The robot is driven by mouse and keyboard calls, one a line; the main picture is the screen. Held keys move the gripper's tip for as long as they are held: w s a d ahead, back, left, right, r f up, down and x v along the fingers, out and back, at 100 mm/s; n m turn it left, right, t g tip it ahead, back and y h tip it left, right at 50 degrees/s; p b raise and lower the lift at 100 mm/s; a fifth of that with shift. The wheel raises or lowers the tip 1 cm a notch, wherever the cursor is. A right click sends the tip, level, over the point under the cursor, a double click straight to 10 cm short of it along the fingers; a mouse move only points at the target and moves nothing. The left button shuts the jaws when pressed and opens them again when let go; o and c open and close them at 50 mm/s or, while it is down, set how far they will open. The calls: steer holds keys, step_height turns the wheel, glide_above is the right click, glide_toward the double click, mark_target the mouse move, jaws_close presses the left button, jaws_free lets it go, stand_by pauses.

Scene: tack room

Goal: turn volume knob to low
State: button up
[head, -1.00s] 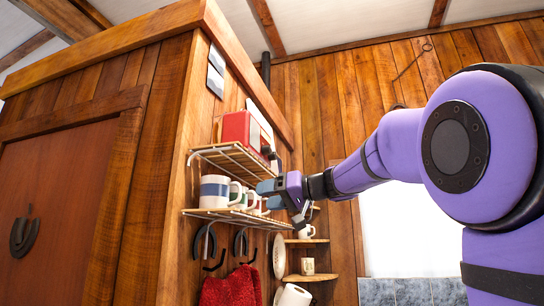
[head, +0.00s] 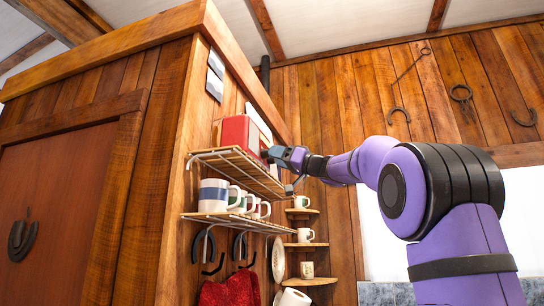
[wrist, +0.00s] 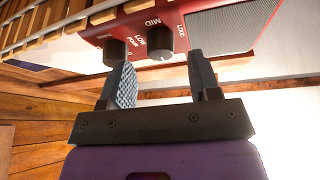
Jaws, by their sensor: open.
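The red radio-like box (head: 236,132) sits on the upper wire shelf in the head view. In the wrist view its red front (wrist: 130,22) shows two dark knobs. The volume knob (wrist: 155,43) has the words LOW, MID and LOUD around it. I cannot clearly tell which word it points to. A second black knob (wrist: 116,51) is to its left, close to my left finger. My gripper (wrist: 164,80) is open, with its fingertips close to the box front and the volume knob between them in the picture. Contact is unclear. In the head view my gripper (head: 272,155) is at the box's right end.
The upper slatted shelf (head: 232,160) is just below my gripper. Several mugs, one with a blue band (head: 214,197), stand on the lower shelf (head: 225,218). A red cloth (head: 230,291) hangs beneath. Small corner shelves (head: 305,245) hold cups to the right.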

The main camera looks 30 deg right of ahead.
steer(key=shift+x, duration=1.4)
steer(key=c, duration=0.9)
steer(key=shift+a, duration=0.1)
steer(key=shift+c, duration=0.2)
steer(key=shift+m, duration=0.4)
steer(key=shift+s+a+r+m+g+h, duration=0.15)
steer(key=shift+m+g+h, duration=0.7)
steer(key=shift+m, duration=2.4)
steer(key=shift+w+d+r+m+g+h, duration=0.15)
steer(key=shift+m+h, duration=1.4)
steer(key=shift+m, duration=1.75)
steer(key=shift+s+a+r+m+g+h, duration=0.15)
steer(key=shift+m+g+h, duration=0.7)
steer(key=shift+m, duration=2.4)
steer(key=shift+t+h, duration=0.25)
steer(key=shift+t, duration=0.1)
